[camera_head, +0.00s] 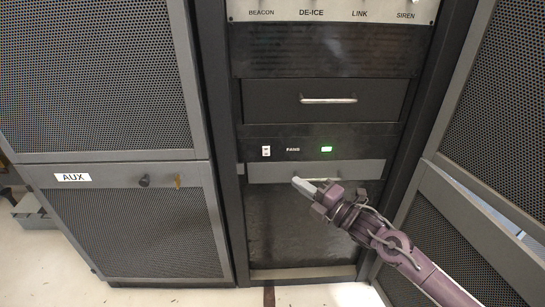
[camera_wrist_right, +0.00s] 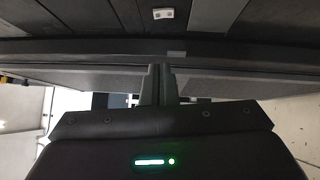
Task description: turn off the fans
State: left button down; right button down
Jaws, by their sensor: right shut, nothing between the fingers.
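The fan switch (camera_head: 266,151) is a small white rocker on a dark rack panel, left of the FANS label (camera_head: 293,150). A green indicator light (camera_head: 326,149) is lit to the right of the label. My right gripper (camera_head: 298,183) is shut and empty, below and to the right of the switch, in front of a grey panel, apart from the switch. In the right wrist view its fingers (camera_wrist_right: 160,84) are together. A small white part (camera_wrist_right: 163,14) shows at the top there; it looks like the switch. My left gripper is out of view.
A black drawer with a light handle (camera_head: 328,100) is above the fan panel. The grey panel (camera_head: 265,174) lies below it. A top panel has BEACON, DE-ICE, LINK and SIREN labels. Mesh doors stand on both sides; the left one carries an AUX label (camera_head: 72,177) and a dark knob (camera_head: 143,181).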

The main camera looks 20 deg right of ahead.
send_near(264, 148)
jog(key=a, duration=0.4)
jog(key=w, duration=0.1)
jog(key=w+b, duration=0.1)
jog(key=w, duration=0.3)
jog(key=shift+w+d, duration=0.1)
jog(key=shift+d, duration=0.3)
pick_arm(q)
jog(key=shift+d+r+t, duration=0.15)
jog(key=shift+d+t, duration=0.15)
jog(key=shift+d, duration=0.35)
pick_arm(e)
jog(key=shift+w+b, duration=0.1)
jog(key=shift+b, duration=0.2)
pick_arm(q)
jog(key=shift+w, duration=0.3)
pick_arm(e)
jog(key=shift+w+d+r, duration=0.1)
jog(key=shift+d+r, duration=0.05)
jog(key=shift+r, duration=0.05)
